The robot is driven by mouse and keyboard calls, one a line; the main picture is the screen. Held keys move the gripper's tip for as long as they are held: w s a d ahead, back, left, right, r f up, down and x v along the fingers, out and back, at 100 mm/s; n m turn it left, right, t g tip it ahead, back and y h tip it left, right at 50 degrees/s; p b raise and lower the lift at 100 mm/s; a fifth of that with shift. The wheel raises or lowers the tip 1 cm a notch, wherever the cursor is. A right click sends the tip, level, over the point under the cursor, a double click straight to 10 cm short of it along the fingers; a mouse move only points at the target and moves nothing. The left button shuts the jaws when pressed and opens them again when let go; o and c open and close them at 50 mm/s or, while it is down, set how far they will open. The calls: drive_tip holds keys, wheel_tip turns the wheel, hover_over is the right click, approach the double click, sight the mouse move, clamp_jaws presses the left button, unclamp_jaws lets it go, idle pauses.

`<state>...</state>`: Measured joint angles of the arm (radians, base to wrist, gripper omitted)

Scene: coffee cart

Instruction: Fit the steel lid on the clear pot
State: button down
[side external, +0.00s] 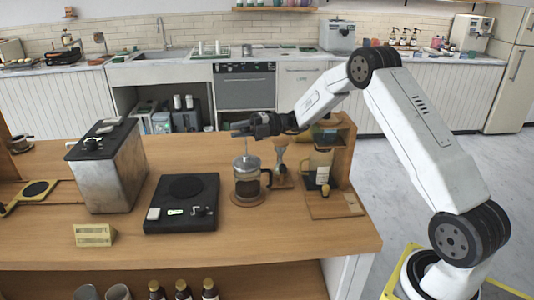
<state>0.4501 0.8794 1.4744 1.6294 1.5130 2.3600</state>
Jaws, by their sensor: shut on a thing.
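The clear pot (246,187) stands upright on a round wooden coaster on the cart's counter, with its dark handle to the right. Dark contents show in its lower part. The steel lid (246,162) is at the pot's mouth, with a thin rod rising from it. Whether the lid is fully seated on the rim is too small to tell. My gripper (241,130) is directly above the pot, reaching in from the right. It is shut on the top of the steel lid's rod, and its fingers hide the knob.
A black scale (182,203) lies left of the pot, and a steel grinder box (106,165) stands farther left. A wooden stand (340,160) with a carafe (318,166) is close on the right.

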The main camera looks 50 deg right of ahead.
drive_tip(key=shift+f, duration=0.35)
drive_tip(key=c, duration=0.8)
unclamp_jaws()
drive_tip(key=shift+d, duration=0.1)
